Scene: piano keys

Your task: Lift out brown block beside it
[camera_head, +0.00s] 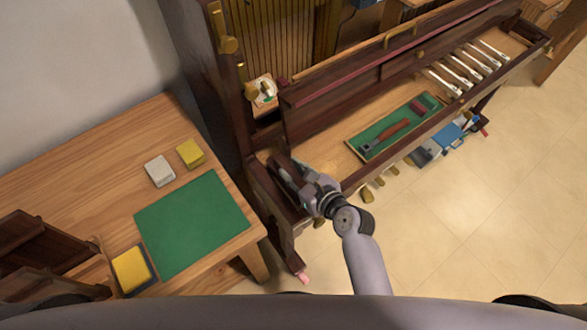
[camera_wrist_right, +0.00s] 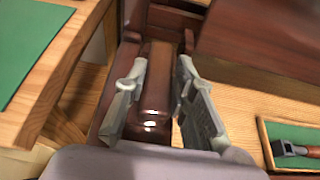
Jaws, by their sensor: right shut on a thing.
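The brown block (camera_wrist_right: 157,95) is a glossy dark-brown piece at the left end of the piano's key bed. My right gripper (camera_wrist_right: 160,88) is shut on it, with one finger along each long side in the right wrist view. In the head view my right gripper (camera_head: 290,180) is at the left end of the piano (camera_head: 262,205), and its hand covers most of the block. I cannot tell whether the block is clear of its seat. My left gripper is not in view.
A wooden table (camera_head: 110,150) with a green mat (camera_head: 192,225) stands left of the piano. A green-lined tray (camera_head: 385,135) holding a red-handled tool (camera_head: 390,134) lies on the bare key bed. Several white keys (camera_head: 460,75) sit at its far right end.

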